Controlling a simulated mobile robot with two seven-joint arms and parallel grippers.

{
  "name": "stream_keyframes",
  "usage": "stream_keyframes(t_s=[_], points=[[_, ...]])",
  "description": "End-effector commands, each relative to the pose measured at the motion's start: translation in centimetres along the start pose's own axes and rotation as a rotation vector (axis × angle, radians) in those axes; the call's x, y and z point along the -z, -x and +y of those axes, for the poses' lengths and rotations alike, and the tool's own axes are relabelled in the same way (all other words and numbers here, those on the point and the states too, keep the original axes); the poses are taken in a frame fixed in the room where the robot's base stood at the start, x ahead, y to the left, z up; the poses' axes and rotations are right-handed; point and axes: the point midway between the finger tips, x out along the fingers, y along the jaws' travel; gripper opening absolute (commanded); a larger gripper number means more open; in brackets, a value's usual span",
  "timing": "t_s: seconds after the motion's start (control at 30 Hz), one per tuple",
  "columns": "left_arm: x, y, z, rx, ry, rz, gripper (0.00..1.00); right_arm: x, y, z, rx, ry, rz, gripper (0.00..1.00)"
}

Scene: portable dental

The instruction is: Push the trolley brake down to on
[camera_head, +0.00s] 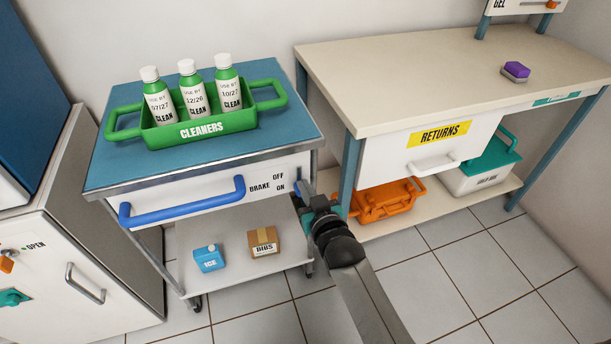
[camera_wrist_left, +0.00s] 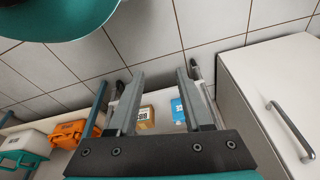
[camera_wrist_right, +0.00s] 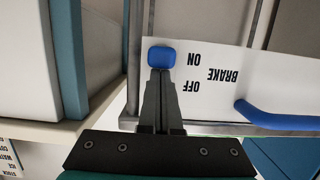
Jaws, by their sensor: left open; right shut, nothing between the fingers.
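The trolley (camera_head: 205,235) stands at the left in the head view, with the words BRAKE, OFF and ON on its white front panel. Its blue brake lever (camera_head: 298,186) is at the panel's right end, partly hidden by my right gripper (camera_head: 305,194). In the right wrist view, which is upside down, the lever's blue end (camera_wrist_right: 161,56) appears level with ON. My right gripper (camera_wrist_right: 160,76) is shut and empty, its tips at the lever end; I cannot tell if they touch. My left gripper (camera_wrist_left: 160,92) is open and empty, only in its own wrist view.
A green caddy (camera_head: 205,130) with cleaner bottles stands on the trolley top. A blue handle (camera_head: 182,203) crosses the front panel. A blue ICE container (camera_head: 209,258) and a BIBS box (camera_head: 263,242) are on the lower shelf. A bench (camera_head: 400,100) stands close at right.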

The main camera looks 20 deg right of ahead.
Motion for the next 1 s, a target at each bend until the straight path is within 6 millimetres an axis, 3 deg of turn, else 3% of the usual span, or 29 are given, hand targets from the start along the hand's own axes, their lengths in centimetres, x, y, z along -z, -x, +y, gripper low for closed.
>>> stream_keyframes(t_s=[0.43,1.0], points=[[-0.3,-0.2,0.0,0.000,0.000,-0.004,0.50,0.3,0.1,0.0,0.000,0.000,-0.003,0.00],[-4.5,-4.5,-1.0,0.014,-0.010,-0.045,0.50,3.1,0.2,0.4,0.000,0.000,-0.001,0.00]])
